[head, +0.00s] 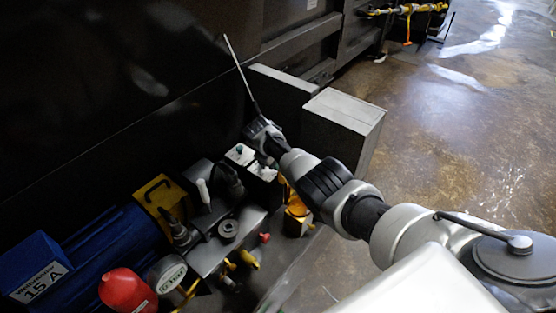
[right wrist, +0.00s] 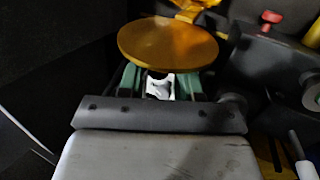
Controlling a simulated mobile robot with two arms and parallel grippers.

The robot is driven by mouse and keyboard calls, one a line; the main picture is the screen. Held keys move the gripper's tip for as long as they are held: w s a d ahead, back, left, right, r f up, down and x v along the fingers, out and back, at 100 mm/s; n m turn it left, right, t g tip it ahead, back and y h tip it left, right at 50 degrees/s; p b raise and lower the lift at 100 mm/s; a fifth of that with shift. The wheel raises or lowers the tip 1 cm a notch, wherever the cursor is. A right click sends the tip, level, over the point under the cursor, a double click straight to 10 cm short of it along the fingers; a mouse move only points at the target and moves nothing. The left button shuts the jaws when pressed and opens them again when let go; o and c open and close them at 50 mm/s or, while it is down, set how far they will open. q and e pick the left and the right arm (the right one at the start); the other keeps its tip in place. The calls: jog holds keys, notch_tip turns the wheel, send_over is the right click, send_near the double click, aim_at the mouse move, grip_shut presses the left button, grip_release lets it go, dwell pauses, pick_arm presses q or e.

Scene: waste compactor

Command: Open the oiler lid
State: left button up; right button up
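The oiler lid is most likely the round, yellow-orange disc (right wrist: 167,43) near the top of the right wrist view. It lies just beyond my right gripper's fingers, and whether they touch it is unclear. In the head view, a yellow-orange part (head: 297,207) sits below my right wrist, partly hidden by the arm; I cannot tell if it is the same oiler. My right gripper (right wrist: 162,82) has green-sided fingers spread apart, with a white piece visible between them. It also shows in the head view (head: 252,161), over the machine's parts. My left gripper is out of view.
A blue motor (head: 95,255), a red cap (head: 128,290) and a round gauge (head: 168,274) stand at lower left. A grey box (head: 345,108) stands behind my right arm. The dark machine wall (head: 110,90) rises at left. Open floor (head: 470,130) lies at right.

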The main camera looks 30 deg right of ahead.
jog(key=shift+o, duration=0.7)
jog(key=shift+w+r, duration=0.1)
jog(key=shift+r, duration=0.05)
jog(key=shift+r, duration=0.25)
jog(key=p+v, duration=0.3)
jog(key=v, duration=0.7)
jog(key=shift+a, duration=0.15)
